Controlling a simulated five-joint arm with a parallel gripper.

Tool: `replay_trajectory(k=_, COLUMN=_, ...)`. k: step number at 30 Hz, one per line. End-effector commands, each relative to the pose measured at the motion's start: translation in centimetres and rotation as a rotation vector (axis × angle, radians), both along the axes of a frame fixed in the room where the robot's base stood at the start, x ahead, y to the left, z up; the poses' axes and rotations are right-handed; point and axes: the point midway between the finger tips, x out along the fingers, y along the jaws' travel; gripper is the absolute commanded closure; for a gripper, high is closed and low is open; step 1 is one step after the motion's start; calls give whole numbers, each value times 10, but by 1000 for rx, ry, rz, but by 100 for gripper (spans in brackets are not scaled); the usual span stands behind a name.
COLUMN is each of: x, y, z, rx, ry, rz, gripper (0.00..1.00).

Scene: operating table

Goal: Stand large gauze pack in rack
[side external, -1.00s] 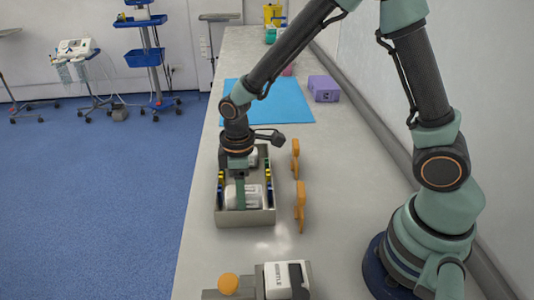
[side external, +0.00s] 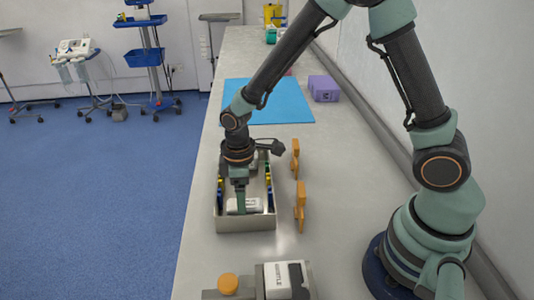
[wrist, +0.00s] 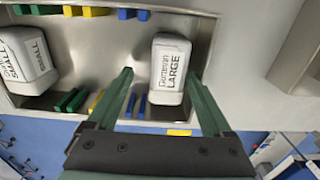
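The rack (side external: 245,225) is a grey metal tray with coloured divider pairs along both long walls. The large gauze pack (wrist: 170,70), white and labelled LARGE, is inside its near end, beside the blue dividers and not between them. It also shows low behind the near wall in the side view (side external: 250,206). Its label faces the wrist camera; I cannot tell if it is flat or tilted. My gripper (wrist: 159,76) is open, its two fingertips apart on either side of the pack, with a gap visible on the left. In the side view my gripper (side external: 240,207) reaches down into the rack.
A white pack labelled SMALL (wrist: 28,58) is in the rack's far part. Two orange holders (side external: 299,205) stand right of the rack. A blue mat (side external: 268,100) and purple box (side external: 323,88) lie beyond. A device with an orange knob (side external: 228,284) is in front.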

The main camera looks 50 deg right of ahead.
Motion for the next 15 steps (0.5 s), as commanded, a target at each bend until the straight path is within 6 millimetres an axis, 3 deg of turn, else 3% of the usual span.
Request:
replay_trajectory(k=8, x=0, y=0, z=6, rx=0, ry=-1, rz=0, gripper=13)
replay_trajectory(k=15, x=1, y=0, z=46, rx=1, ry=-6, rz=0, gripper=13)
